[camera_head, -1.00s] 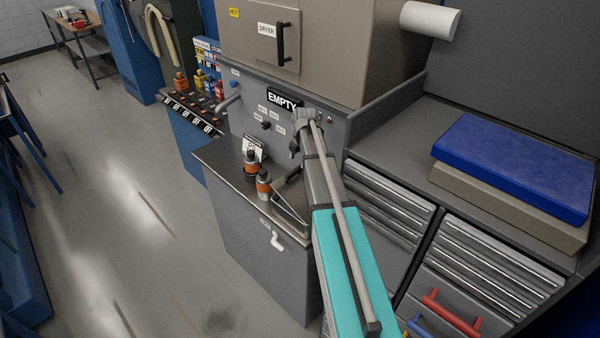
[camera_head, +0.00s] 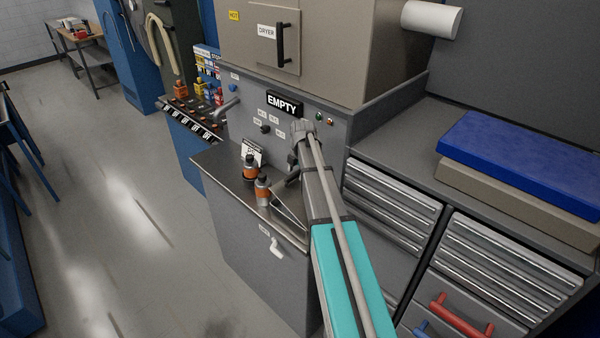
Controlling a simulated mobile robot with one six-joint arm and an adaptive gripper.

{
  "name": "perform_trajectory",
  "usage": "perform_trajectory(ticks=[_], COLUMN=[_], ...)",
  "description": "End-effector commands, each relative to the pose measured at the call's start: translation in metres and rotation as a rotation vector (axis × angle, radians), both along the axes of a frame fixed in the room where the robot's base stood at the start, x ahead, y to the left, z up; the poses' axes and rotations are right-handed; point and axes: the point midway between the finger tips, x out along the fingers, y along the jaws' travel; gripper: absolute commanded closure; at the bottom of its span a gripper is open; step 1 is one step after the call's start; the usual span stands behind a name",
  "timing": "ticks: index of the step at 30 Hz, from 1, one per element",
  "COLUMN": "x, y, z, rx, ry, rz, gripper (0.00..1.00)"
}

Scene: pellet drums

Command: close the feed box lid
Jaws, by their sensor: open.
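The feed box (camera_head: 252,250) is the grey cabinet below the dryer, with a dark top and a white handle (camera_head: 275,246) on its front. A thin, metal-edged panel (camera_head: 291,208) stands tilted near the right of its top; it looks like the lid, but my arm hides part of it. My gripper (camera_head: 292,161) is at the arm's far end, above the box top near the panel. It is open, mostly hidden behind my arm, and I cannot tell whether it touches the panel.
Two orange-and-dark bottles (camera_head: 256,178) stand on the box top, left of the panel, with a printed card (camera_head: 252,152) behind. The dryer (camera_head: 300,40) and the panel with an EMPTY sign (camera_head: 284,103) rise behind. Drawers (camera_head: 392,217) are at the right; open floor lies left.

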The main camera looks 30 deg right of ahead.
Motion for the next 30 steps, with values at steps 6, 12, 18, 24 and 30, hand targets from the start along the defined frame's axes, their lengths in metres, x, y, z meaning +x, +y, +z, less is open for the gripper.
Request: perform_trajectory(ticks=[6, 12, 18, 24, 30], x=[0.000, 0.000, 0.001, 0.004, 0.014], y=[0.000, 0.000, 0.000, 0.001, 0.004], z=[0.000, 0.000, 0.000, -0.003, -0.018], rx=[0.000, 0.000, 0.001, 0.001, 0.002], ry=[0.000, 0.000, -0.003, -0.006, -0.007], rz=[0.000, 0.000, 0.000, 0.000, 0.001], gripper=[0.52, 0.89, 1.00, 1.00, 1.00])
